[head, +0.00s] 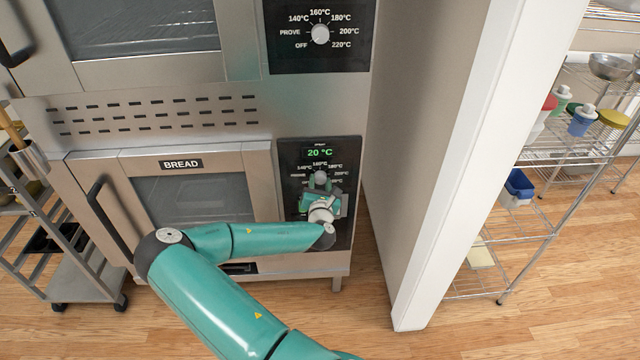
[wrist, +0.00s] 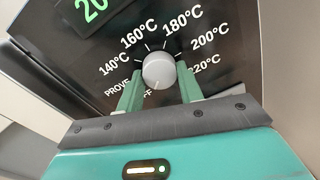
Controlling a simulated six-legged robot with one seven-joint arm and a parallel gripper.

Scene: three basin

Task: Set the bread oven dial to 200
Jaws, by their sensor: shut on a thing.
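The lower oven, with a "BREAD" label (head: 181,164), has a black control panel (head: 290,155) on its right side. Its round grey dial (head: 320,178) also shows in the wrist view (wrist: 158,70), ringed by PROVE, 140, 160, 180, 200, 220 and a partly covered OFF. My gripper (head: 321,190) is at the dial. In the wrist view its two green fingers (wrist: 160,78) are shut on the dial, one on each side. I cannot tell clearly which mark the dial points to. The green display (head: 320,152) above it reads 20 °C.
An upper oven has a similar dial (head: 320,34) above. A white wall edge (head: 455,150) stands right of the oven, with a wire shelf (head: 510,235) beyond it. A metal rack (head: 75,275) stands at the left. Wooden floor is visible in front.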

